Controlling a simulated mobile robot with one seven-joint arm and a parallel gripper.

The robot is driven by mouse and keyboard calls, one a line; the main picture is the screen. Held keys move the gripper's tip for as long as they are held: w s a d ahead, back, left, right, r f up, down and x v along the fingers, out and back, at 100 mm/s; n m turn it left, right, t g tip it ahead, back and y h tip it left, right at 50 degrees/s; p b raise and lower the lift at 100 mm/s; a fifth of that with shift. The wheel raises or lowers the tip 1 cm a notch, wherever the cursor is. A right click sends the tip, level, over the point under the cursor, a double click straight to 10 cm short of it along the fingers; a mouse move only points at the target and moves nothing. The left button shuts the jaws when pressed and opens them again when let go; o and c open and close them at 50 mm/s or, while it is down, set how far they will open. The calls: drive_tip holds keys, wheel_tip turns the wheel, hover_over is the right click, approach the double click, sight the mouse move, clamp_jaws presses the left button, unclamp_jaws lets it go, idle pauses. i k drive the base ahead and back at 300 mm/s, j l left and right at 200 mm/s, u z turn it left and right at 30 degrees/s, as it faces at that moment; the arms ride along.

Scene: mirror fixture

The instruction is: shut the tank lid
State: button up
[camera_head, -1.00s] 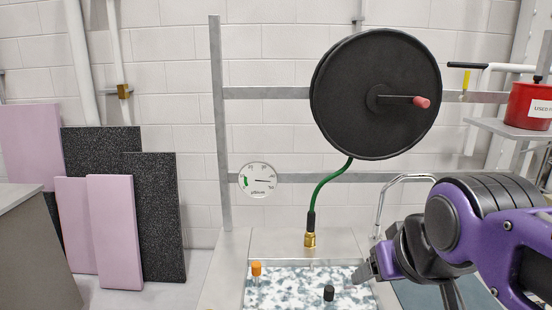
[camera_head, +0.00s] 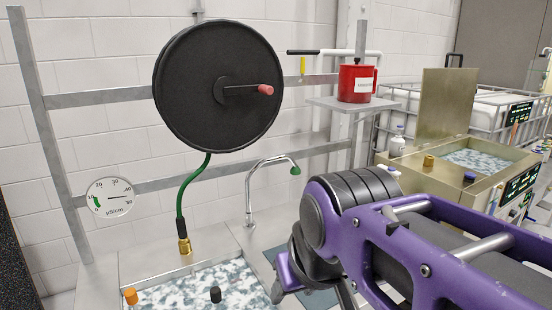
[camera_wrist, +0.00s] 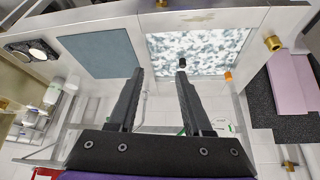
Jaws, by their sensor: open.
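A beige tank (camera_head: 420,170) with mottled bluish-white liquid stands at the right of the head view. Its flat olive-beige lid (camera_head: 446,104) stands upright at the tank's back left, so the tank is open. My gripper (camera_head: 284,280) is low in the middle of the head view, in front of and left of the tank, well apart from the lid. In the wrist view my gripper (camera_wrist: 160,74) has its two dark fingers spread with nothing between them. The lid cannot be made out in the wrist view.
A basin (camera_head: 190,290) with similar liquid lies left of my gripper, below a black hose reel (camera_head: 190,90) and a curved tap (camera_head: 270,165). A red pot (camera_head: 356,84) sits on a wall shelf. A caged white container (camera_head: 490,98) stands behind the tank.

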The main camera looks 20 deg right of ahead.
sight(447, 98)
drive_tip(key=k+z, duration=0.1)
drive_tip(key=z, duration=1.1)
drive_tip(key=i+j+z, duration=0.1)
drive_tip(key=z, duration=0.55)
drive_tip(key=i+l+z, duration=0.35)
drive_tip(key=l, duration=0.25)
drive_tip(key=i+l+z, duration=0.3)
drive_tip(key=i+l, duration=0.35)
drive_tip(key=i, duration=0.45)
drive_tip(key=i+l+z, duration=0.1)
drive_tip(key=i, duration=0.45)
drive_tip(key=i+l+u, duration=0.1)
drive_tip(key=i+u, duration=0.3)
drive_tip(key=i+l+u, duration=0.2)
drive_tip(key=i+u, duration=0.5)
drive_tip(key=u, duration=0.2)
drive_tip(key=i+l+u, duration=0.25)
drive_tip(key=u, duration=0.25)
drive_tip(key=i+l+u, duration=0.3)
drive_tip(key=u, duration=0.2)
drive_tip(key=i+l+u, duration=0.2)
drive_tip(key=l+u, duration=0.25)
drive_tip(key=j, duration=0.1)
